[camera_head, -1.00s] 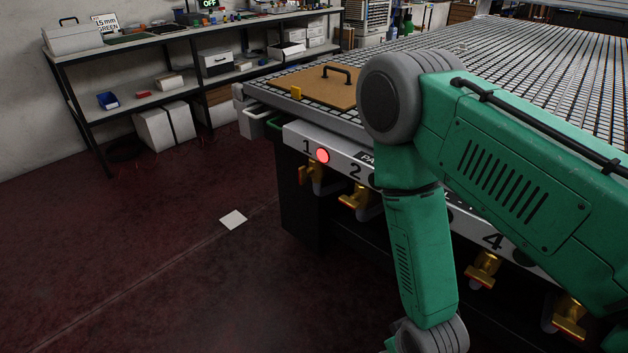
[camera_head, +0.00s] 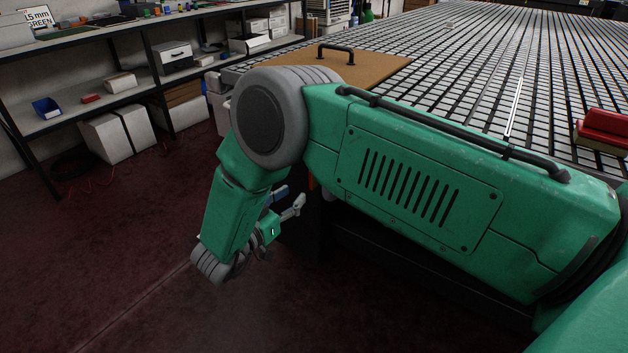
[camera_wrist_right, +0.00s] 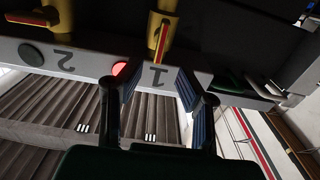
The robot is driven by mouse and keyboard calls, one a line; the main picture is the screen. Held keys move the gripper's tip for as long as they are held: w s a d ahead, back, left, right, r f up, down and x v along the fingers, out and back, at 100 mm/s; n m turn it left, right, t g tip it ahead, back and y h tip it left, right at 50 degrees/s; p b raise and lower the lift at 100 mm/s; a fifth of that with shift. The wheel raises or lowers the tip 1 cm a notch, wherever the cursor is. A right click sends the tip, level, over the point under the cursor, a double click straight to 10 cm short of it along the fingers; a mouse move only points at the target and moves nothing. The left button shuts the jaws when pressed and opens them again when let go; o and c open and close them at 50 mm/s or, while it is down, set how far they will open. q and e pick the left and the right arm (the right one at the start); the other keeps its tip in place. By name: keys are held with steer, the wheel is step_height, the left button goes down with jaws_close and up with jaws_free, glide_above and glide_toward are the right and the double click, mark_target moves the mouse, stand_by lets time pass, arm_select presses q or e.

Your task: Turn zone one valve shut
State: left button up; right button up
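The zone one valve (camera_wrist_right: 160,38) is a yellow valve at the top middle of the right wrist view, above an upside-down "1" on the pale panel (camera_wrist_right: 88,66). A red lamp (camera_wrist_right: 119,68) glows beside that number. My right gripper (camera_wrist_right: 158,84) is open, its two blue-padded fingers apart on either side of the "1". The valve lies just beyond the fingertips; I see no contact. In the head view my right gripper (camera_head: 290,200) is small and low beside the table's near left corner. My arm hides the valves there. My left gripper is out of view.
A second yellow valve (camera_wrist_right: 42,17) and an unlit dark green lamp (camera_wrist_right: 31,54) are at zone two. The grid table (camera_head: 455,75) carries a brown board (camera_head: 375,68) with a black handle and a red object (camera_head: 604,124). Shelves (camera_head: 75,115) stand at the left; the floor between is clear.

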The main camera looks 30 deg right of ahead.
mark_target(310, 179)
steer(key=b+x, duration=0.1)
steer(key=x, duration=0.7)
steer(key=shift+w+d+b, duration=0.25)
steer(key=shift+d+b, duration=0.1)
steer(key=shift+w+d, duration=0.1)
steer(key=shift+d, duration=0.25)
steer(key=shift+a, duration=0.35)
steer(key=shift+c, duration=1.3)
steer(key=shift+r, duration=0.1)
jaws_close()
